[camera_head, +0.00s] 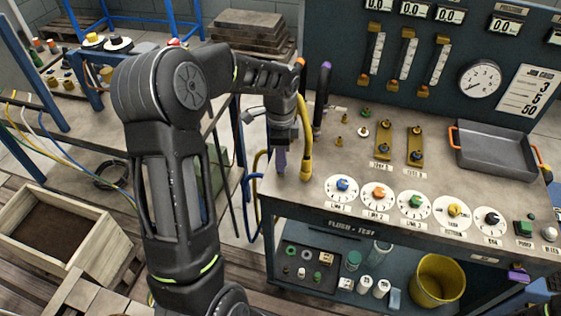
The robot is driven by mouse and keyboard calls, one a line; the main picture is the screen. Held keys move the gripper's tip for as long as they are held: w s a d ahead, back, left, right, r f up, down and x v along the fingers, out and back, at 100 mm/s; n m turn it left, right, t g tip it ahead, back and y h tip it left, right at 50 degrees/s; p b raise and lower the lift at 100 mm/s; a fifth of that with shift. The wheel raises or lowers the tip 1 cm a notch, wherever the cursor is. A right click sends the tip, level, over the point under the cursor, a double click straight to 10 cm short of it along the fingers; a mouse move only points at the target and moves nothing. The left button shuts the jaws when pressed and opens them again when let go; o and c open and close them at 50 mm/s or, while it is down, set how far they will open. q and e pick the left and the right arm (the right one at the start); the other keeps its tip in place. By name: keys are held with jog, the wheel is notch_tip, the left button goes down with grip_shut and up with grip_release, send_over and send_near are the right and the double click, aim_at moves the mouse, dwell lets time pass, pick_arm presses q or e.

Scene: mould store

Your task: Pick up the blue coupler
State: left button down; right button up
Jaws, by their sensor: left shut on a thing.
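My left gripper (283,139) points down at the left end of the test bench and is shut on a small blue-violet piece, which looks like the blue coupler (281,161). The piece shows just below the fingers, near the bench's left edge; its upper part is hidden by the gripper. A blue hose (247,190) hangs below and to the left; I cannot tell whether it joins the piece. My right gripper is not in view.
The bench top (300,194) holds dials, valves and a grey tray (492,150). A wooden box (60,240) stands at left.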

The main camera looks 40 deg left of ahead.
pick_arm(q)
notch_tip(320, 180, up, 8)
jog(key=shift+f+b, duration=0.1)
jog(key=shift+b, duration=0.4)
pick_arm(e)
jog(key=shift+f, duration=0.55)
pick_arm(q)
jog(key=w+d+r+n+p, duration=0.1)
jog(key=d+n+p, duration=0.3)
jog(key=d, duration=0.4)
jog(key=w+d+r+n+p, duration=0.1)
jog(key=w+d+n+p, duration=0.2)
jog(key=d+n, duration=0.4)
jog(key=shift+d+r+p, duration=0.35)
jog(key=shift+d+r, duration=0.05)
jog(key=shift+d, duration=0.75)
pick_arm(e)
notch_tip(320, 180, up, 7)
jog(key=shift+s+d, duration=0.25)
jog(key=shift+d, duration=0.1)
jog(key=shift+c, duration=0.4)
